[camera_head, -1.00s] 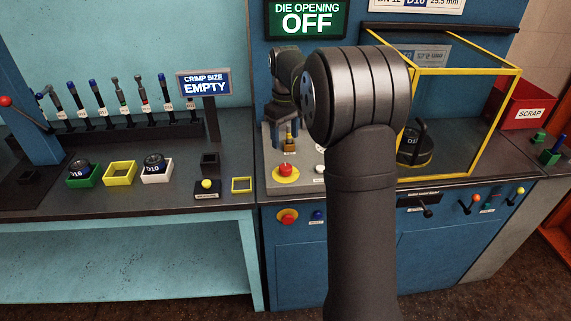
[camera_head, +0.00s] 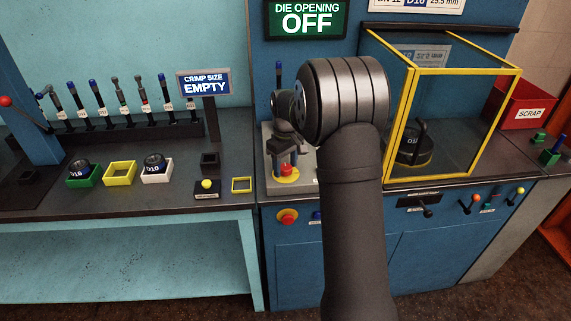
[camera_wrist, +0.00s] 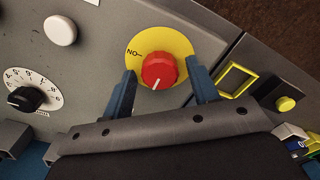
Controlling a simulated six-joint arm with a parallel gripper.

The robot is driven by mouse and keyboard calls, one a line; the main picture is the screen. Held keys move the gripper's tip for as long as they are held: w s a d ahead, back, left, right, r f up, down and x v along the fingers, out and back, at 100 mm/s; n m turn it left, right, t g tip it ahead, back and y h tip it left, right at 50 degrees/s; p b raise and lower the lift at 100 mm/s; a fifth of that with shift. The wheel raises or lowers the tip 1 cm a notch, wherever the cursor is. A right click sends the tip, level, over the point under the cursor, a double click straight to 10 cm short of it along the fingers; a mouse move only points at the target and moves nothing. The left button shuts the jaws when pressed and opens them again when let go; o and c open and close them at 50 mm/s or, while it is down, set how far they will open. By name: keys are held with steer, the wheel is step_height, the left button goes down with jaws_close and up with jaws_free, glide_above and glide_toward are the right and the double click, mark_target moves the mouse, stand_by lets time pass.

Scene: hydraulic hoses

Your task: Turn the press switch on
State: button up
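The press switch, a red knob (camera_head: 287,170) on a yellow disc, sits on the grey panel left of my upright arm. In the wrist view the red knob (camera_wrist: 159,69) has a white line pointing down and slightly left; letters reading "NO" and a dash are printed left of it on the disc. My gripper (camera_wrist: 160,76) is open, with one blue finger on each side of the knob. Clear gaps show between fingers and knob. In the head view my gripper (camera_head: 287,151) is just above the knob. The sign (camera_head: 306,19) reads "DIE OPENING OFF".
A white button (camera_wrist: 60,30) and a numbered black dial (camera_wrist: 27,98) lie left in the wrist view; a yellow square frame (camera_wrist: 237,80) and yellow button (camera_wrist: 286,104) lie right. A second red knob (camera_head: 287,216) is on the front panel. A yellow-framed glass guard (camera_head: 402,110) stands right.

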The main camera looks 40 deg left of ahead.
steer(key=c, duration=0.8)
steer(key=shift+m, duration=0.4)
steer(key=m, duration=1.2)
steer(key=shift+m, duration=0.4)
steer(key=m, duration=0.4)
steer(key=shift+m, duration=0.3)
